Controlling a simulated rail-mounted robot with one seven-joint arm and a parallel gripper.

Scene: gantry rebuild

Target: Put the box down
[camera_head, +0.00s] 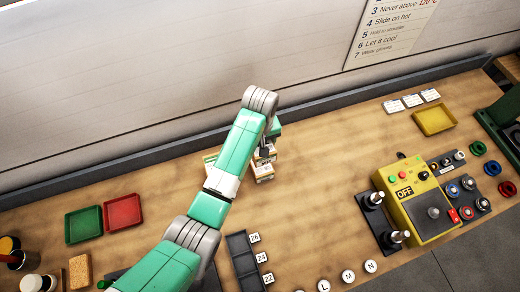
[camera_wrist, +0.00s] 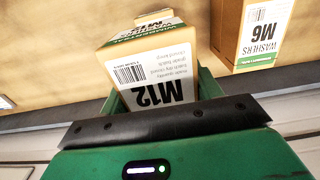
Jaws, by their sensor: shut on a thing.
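My gripper (camera_head: 266,150) is over the back middle of the workbench in the head view, mostly hidden by my arm. A box marked M6 washers (camera_wrist: 255,32) stands apart to the right in the wrist view. In the head view small boxes (camera_head: 263,174) cluster under and beside my gripper. I cannot tell whether the held box touches the bench.
The wooden workbench (camera_head: 330,130) has clear room right of the boxes. A red tray (camera_head: 122,212) and a green tray (camera_head: 84,225) lie at left. A yellow tray (camera_head: 434,120) and a yellow control box (camera_head: 420,200) are at right. A dark compartment tray (camera_head: 243,262) lies in front.

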